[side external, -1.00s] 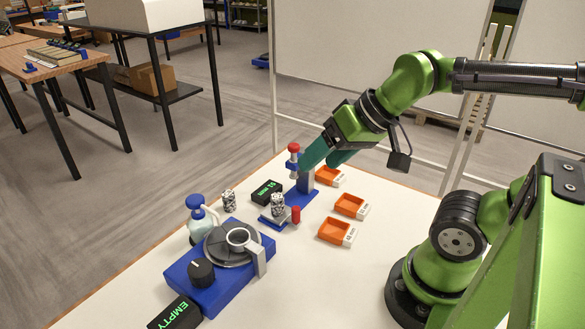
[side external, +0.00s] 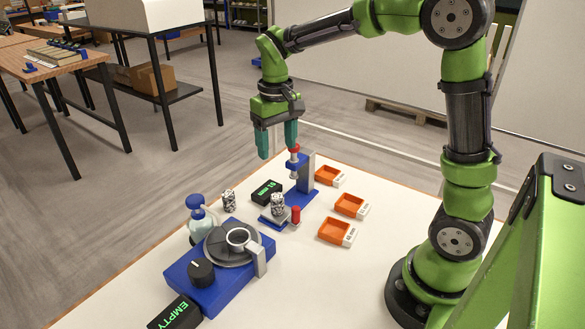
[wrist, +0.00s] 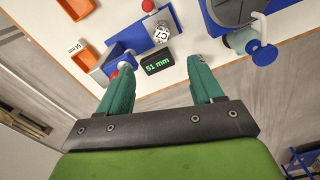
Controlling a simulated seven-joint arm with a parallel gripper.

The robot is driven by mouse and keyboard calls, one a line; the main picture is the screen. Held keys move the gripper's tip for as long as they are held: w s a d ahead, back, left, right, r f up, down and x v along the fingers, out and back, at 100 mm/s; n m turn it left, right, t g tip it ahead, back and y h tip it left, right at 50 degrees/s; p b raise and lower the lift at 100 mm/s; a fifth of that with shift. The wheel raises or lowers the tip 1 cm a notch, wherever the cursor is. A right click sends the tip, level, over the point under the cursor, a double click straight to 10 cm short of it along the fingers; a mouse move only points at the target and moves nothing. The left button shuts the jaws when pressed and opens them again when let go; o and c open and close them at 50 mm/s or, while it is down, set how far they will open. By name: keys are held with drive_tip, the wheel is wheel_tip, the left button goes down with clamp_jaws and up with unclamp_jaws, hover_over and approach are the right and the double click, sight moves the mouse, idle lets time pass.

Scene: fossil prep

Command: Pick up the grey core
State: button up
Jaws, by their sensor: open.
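Two speckled grey, black and white cylinders look like cores. One core (side external: 229,200) stands upright on the table left of the black display. The other core (side external: 278,205) stands upright on the blue measuring stand (side external: 301,196); it also shows in the wrist view (wrist: 161,33). I cannot tell which one is the grey core. My gripper (side external: 277,153) is open and empty, high above the table's far side, apart from both cores. Its teal fingers point down. In the wrist view, my gripper (wrist: 160,67) does not clearly show the table core, perhaps hidden by the right finger.
The black display (side external: 267,193) reads 51 mm. A red-topped post (side external: 294,155) rises on the measuring stand. Orange trays (side external: 328,176) (side external: 350,206) (side external: 335,230) line the right. A blue turntable unit (side external: 221,262), spray bottle (side external: 201,218) and EMPTY display (side external: 176,313) stand nearer front left.

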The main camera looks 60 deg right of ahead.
wheel_tip(320, 180, down, 12)
drive_tip(key=shift+s+r, duration=0.15)
drive_tip(key=shift+r, duration=0.1)
drive_tip(key=shift+w+a+f, duration=0.1)
drive_tip(key=shift+w+f, duration=0.05)
drive_tip(key=shift+f, duration=1.2)
drive_tip(key=shift+w+f, duration=0.15)
drive_tip(key=shift+f, duration=1.2)
drive_tip(key=shift+c, duration=0.2)
clamp_jaws()
wheel_tip(320, 180, up, 9)
drive_tip(key=shift+a+r, duration=0.1)
drive_tip(key=shift+r, duration=0.05)
wheel_tip(320, 180, up, 6)
drive_tip(key=s+a+r+n, duration=0.1)
drive_tip(key=s+a+n, duration=0.1)
drive_tip(key=n, duration=0.1)
drive_tip(key=m, duration=0.3)
hover_over(277, 196)
wheel_tip(277, 196, down, 6)
drive_tip(key=shift+f, duration=0.1)
